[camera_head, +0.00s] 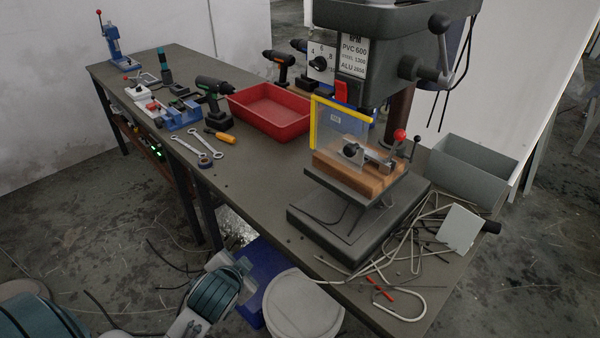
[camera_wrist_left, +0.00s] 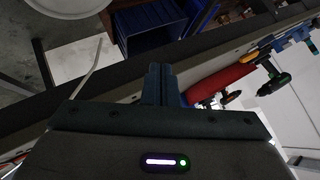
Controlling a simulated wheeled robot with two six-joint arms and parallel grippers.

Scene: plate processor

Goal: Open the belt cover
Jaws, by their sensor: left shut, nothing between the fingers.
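The drill press head (camera_head: 385,50) stands at the top of the head view and is cut off by the upper edge. I cannot make out a belt cover; the top of the machine is outside the picture. The drill press has a clear guard with a yellow edge (camera_head: 313,122) and a lever with a black knob (camera_head: 440,22). My left gripper (camera_wrist_left: 161,84) shows in the left wrist view with its fingers together and empty, apart from anything on the bench. My left arm comes in at the lower left of the head view. My right gripper is not in view.
The workbench (camera_head: 262,190) carries a red tray (camera_head: 270,108), a green drill (camera_head: 212,95), wrenches (camera_head: 197,150) and bent metal rods (camera_head: 385,262). A grey bin (camera_head: 470,165) is at the right. A white bucket (camera_head: 302,305) and a blue crate (camera_head: 258,270) stand before the bench.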

